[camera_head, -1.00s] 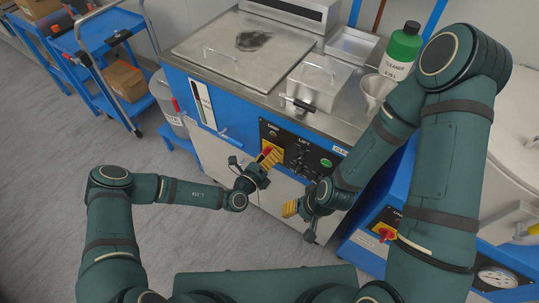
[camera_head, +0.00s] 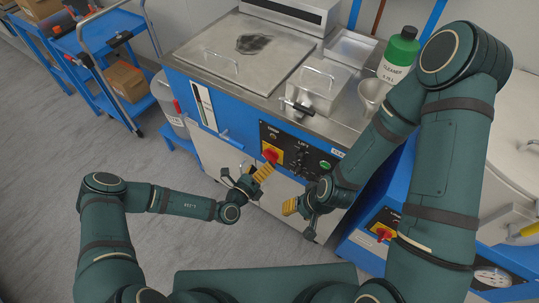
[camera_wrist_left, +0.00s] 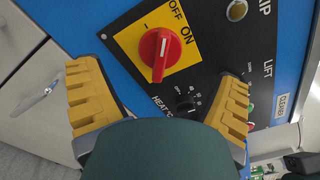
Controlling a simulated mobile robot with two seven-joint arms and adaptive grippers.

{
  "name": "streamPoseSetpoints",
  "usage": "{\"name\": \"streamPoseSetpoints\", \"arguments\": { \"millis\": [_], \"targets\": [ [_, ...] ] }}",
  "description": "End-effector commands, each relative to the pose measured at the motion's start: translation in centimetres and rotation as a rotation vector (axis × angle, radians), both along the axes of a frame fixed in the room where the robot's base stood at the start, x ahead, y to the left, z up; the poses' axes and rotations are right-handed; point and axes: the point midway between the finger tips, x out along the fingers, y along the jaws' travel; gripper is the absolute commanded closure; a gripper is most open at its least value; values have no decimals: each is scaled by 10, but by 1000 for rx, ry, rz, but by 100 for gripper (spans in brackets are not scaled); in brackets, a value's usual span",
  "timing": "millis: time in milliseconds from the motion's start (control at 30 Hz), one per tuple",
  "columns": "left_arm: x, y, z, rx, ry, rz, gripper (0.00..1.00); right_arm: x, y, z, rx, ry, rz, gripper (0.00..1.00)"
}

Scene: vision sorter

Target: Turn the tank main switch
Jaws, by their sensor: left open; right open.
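The tank main switch (camera_head: 270,156) is a red rotary knob on a yellow plate, on the black control panel of the blue tank cabinet. In the left wrist view the switch (camera_wrist_left: 160,55) shows close up, with OFF and ON printed beside it and a white line on its handle. My left gripper (camera_head: 258,173) is open and empty, just in front of and below the switch. Its two yellow fingers stand apart on either side of the knob in the wrist view, not touching it. My right gripper (camera_head: 291,207) is open in front of the cabinet, lower right of the switch.
The panel (camera_head: 300,155) also carries smaller knobs and a green button. A second red switch (camera_head: 384,234) is on the right unit.

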Motion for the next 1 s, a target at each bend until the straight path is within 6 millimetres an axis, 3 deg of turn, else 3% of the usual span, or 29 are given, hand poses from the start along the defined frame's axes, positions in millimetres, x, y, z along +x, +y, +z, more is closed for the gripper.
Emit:
{"name": "streamPoseSetpoints", "arguments": {
  "millis": [500,1000],
  "targets": [
    [-29,21,1,0,1,1,8,0,0,15,0,0,0,53],
    [-31,22,0,-1,1,0,8,0,0,16,0,0,0,53]
  ]
}}
